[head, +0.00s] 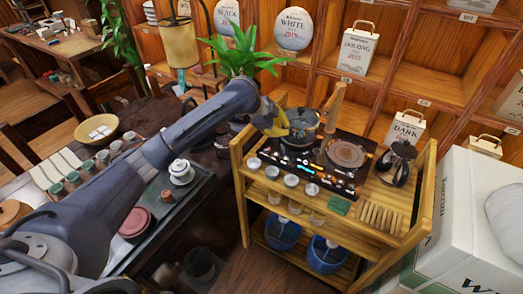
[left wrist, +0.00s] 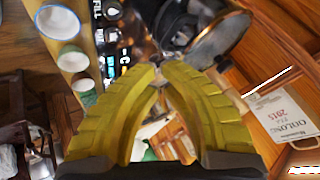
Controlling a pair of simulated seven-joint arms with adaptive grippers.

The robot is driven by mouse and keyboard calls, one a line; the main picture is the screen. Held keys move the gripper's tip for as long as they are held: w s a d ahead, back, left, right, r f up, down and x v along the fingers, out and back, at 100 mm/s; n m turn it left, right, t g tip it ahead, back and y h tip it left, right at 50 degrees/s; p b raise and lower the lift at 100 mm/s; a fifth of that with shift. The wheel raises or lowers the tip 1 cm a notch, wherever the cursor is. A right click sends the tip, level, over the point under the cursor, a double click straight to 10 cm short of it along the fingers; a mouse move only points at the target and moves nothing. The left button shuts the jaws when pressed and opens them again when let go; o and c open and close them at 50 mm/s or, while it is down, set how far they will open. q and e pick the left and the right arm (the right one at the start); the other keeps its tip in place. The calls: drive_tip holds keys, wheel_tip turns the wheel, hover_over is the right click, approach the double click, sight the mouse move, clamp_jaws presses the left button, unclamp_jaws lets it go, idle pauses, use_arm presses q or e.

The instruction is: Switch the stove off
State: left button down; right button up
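The stove (head: 325,172) is a black panel set in the top of a wooden cart, with lit blue and orange marks along its front; part of its lit panel (left wrist: 122,58) shows in the left wrist view. A dark metal pot (head: 300,128) stands on its left side, and a round plate (head: 346,153) is at its right. My left gripper (head: 287,127) has yellow fingers and is over the stove's left back, beside the pot. In the left wrist view its fingertips (left wrist: 160,67) come together with nothing seen between them. My right gripper is not in view.
Several small cups (head: 291,180) line the cart's front left. A glass pot (head: 397,163) and a wooden rack (head: 381,216) are on the right. A wooden handle (head: 334,103) rises behind the pot. A plant (head: 244,52) and shelves stand behind.

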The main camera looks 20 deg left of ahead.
use_arm(q)
drive_tip(key=n+y, duration=0.1)
hover_over(267, 151)
drive_tip(key=w, duration=0.2)
drive_tip(key=shift+s+d+r, duration=0.1)
drive_tip(key=shift+d+r, duration=0.2)
drive_tip(key=shift+d, duration=0.15)
drive_tip(key=shift+f, duration=4.4)
drive_tip(key=shift+f, duration=0.25)
drive_tip(key=shift+f, duration=0.2)
